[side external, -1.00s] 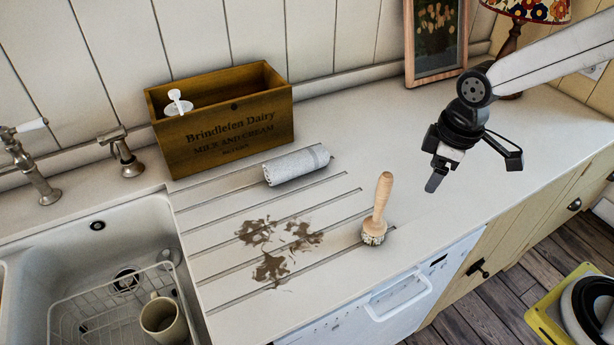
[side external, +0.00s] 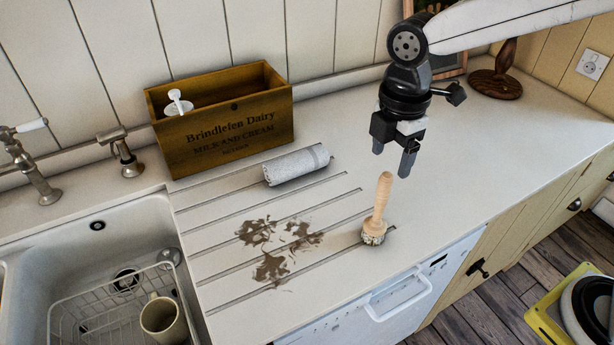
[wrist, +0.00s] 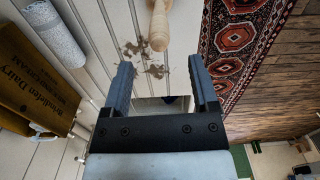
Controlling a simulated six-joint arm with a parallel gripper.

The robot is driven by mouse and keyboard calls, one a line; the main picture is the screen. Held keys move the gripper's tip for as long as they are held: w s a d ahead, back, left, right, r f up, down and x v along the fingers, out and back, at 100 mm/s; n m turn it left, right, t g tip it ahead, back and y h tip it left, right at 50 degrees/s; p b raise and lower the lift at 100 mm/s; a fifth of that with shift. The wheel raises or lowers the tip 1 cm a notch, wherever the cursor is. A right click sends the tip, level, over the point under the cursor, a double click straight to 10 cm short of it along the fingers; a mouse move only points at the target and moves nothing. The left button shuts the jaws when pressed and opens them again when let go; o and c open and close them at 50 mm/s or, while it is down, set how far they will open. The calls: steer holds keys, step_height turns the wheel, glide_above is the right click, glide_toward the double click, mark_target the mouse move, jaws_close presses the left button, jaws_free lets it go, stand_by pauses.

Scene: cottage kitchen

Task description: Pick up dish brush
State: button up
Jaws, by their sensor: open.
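The dish brush (side external: 380,205) stands upright on the grooved drainboard, bristles down, its wooden handle pointing up and leaning slightly. Its handle end also shows at the top of the wrist view (wrist: 159,30), where the bristles are out of frame. My gripper (side external: 394,165) is open and empty, pointing down above the counter. In the side view it hangs just behind and above the top of the brush handle. In the wrist view the handle end lies beyond the gap between my two fingers (wrist: 165,80), not between them.
Brown stains (side external: 270,267) mark the drainboard. The sink (side external: 75,235) holds a wire rack and a mug (side external: 163,318). The counter right of the brush is clear.

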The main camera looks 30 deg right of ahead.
mark_target(388, 174)
steer(key=shift+f, duration=0.8)
steer(key=shift+f, duration=2.6)
jaws_close()
